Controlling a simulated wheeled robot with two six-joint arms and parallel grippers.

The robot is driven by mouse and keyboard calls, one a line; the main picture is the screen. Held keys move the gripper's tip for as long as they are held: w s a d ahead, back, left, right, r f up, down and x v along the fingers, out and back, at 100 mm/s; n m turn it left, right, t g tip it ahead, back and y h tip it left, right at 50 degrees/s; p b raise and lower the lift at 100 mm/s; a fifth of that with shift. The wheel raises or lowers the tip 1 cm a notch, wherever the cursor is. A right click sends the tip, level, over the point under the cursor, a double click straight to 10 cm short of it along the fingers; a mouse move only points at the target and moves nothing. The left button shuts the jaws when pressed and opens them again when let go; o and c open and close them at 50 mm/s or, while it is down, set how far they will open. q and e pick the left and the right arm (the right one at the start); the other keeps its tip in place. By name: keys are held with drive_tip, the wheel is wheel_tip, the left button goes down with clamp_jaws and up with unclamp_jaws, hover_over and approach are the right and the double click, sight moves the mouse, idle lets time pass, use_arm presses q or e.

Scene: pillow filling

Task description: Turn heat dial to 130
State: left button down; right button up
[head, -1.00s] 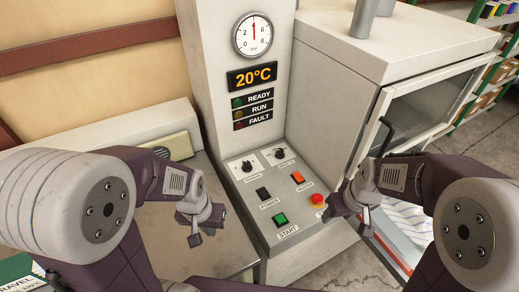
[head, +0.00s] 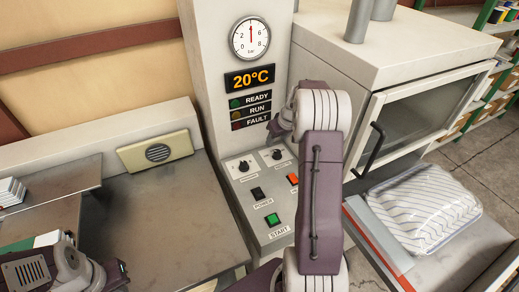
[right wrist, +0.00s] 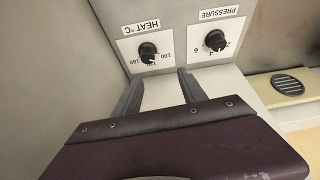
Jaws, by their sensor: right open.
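The heat dial, a black knob on a white scale plate, is on the sloped panel at right in the head view (head: 277,155). It also shows, upside down, in the right wrist view (right wrist: 148,52), with 160 and 100 at its sides; its exact setting is too small to read. My right gripper (right wrist: 158,78) is open and empty, its fingertips just short of the heat dial plate and apart from the knob. In the head view its wrist hangs above the dial. My left wrist (head: 85,272) is at the lower left corner; its fingers are unclear.
The pressure dial (head: 243,168) sits beside the heat dial. Below are a black power switch (head: 258,194), an orange switch (head: 293,179) and a green start button (head: 272,219). The display (head: 250,77) reads 20°C. A striped pillow (head: 425,210) lies at right.

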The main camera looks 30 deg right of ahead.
sight(277, 151)
drive_tip(key=shift+m, duration=0.3)
drive_tip(key=f, duration=0.3)
drive_tip(key=w+d+f, duration=0.1)
drive_tip(key=f, duration=0.2)
drive_tip(key=w+d+f+p, duration=0.1)
drive_tip(key=f, duration=0.2)
drive_tip(key=shift+d+f, duration=0.1)
drive_tip(key=shift+d, duration=0.1)
clamp_jaws()
